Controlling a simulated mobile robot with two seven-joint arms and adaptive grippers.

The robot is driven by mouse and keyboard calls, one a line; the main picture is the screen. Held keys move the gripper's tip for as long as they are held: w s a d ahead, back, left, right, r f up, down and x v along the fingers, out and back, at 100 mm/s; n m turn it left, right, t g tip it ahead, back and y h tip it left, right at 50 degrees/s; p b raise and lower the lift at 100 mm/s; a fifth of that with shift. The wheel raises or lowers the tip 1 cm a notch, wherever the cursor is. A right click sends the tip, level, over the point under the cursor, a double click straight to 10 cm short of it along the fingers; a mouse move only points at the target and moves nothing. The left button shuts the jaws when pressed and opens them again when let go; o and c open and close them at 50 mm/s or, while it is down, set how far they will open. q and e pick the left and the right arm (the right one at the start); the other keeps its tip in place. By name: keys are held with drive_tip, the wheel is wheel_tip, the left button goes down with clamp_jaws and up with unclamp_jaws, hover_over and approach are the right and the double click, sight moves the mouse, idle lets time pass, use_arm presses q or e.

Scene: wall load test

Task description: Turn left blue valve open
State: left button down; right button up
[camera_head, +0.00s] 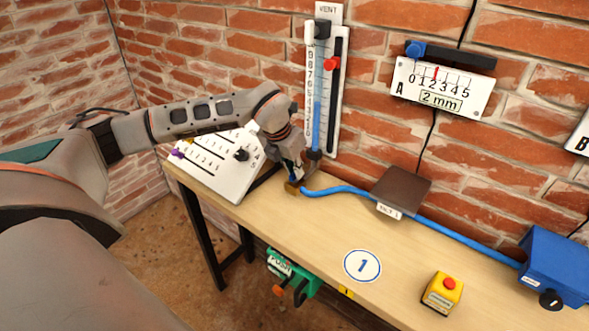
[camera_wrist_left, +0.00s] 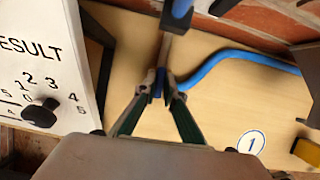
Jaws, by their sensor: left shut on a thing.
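The left blue valve (camera_head: 294,178) is mostly hidden by my gripper in the head view; its small brass body (camera_head: 292,188) shows at the back of the table, where the blue hose (camera_head: 335,190) starts. My left gripper (camera_head: 291,174) reaches down onto it from above. In the left wrist view, the fingers (camera_wrist_left: 160,86) come together on a small blue part, which appears to be the valve's handle. How far the handle is turned cannot be told. My right gripper is in neither view.
A white sloped result panel (camera_head: 222,165) stands left of the gripper. A vertical gauge (camera_head: 325,90) on the brick wall rises close behind it. A dark plate (camera_head: 400,190), a blue box (camera_head: 555,265) and a yellow button box (camera_head: 442,292) lie right.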

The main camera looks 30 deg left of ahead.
use_arm(q)
drive_tip(key=n, duration=0.2)
drive_tip(key=n+y, duration=0.1)
drive_tip(key=n, duration=0.1)
drive_tip(key=shift+w+d+r+y, duration=0.1)
drive_tip(key=shift+d+y, duration=0.05)
drive_tip(key=shift+y, duration=0.15)
drive_tip(key=n+y, duration=0.1)
drive_tip(key=n, duration=0.2)
drive_tip(key=shift+g, duration=0.3)
drive_tip(key=n+y, duration=0.1)
drive_tip(key=n, duration=0.1)
drive_tip(key=shift+w+n+g, duration=0.1)
drive_tip(key=shift+n+g, duration=0.2)
drive_tip(key=shift+n, duration=0.1)
drive_tip(key=n+g+p, duration=0.1)
drive_tip(key=n, duration=0.3)
drive_tip(key=shift+y, duration=0.4)
drive_tip(key=shift+w+n+g, duration=0.1)
drive_tip(key=shift+n+g, duration=0.8)
drive_tip(key=shift+n, duration=0.9)
drive_tip(key=c, duration=2.1)
unclamp_jaws()
drive_tip(key=shift+c, duration=0.2)
